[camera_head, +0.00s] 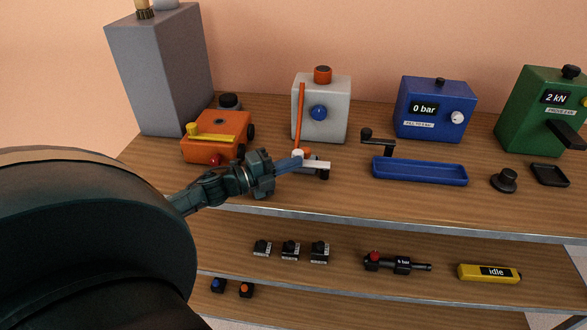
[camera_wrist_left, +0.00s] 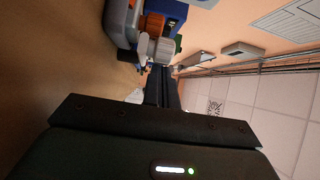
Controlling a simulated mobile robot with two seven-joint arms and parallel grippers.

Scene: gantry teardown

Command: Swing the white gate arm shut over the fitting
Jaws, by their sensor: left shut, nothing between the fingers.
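The white gate arm (camera_head: 317,165) shows in the head view as a short pale bar in front of the white box. It points right from a white hub beside my fingertips. A small dark fitting (camera_head: 324,174) is partly visible under and beside the bar; whether the bar lies fully over it I cannot tell. My left gripper (camera_head: 296,162) is shut and empty, its tips at the hub end of the bar; touching or just apart is unclear. In the left wrist view, the closed fingers (camera_wrist_left: 162,88) point toward a pale cylinder and an orange one, both partly hidden. My right gripper is out of view.
The white box (camera_head: 335,110) with an upright orange lever (camera_head: 300,112) stands behind. An orange machine (camera_head: 214,145) is close on the left. A blue tray (camera_head: 420,171) lies to the right. A lower shelf (camera_head: 350,285) holds small parts.

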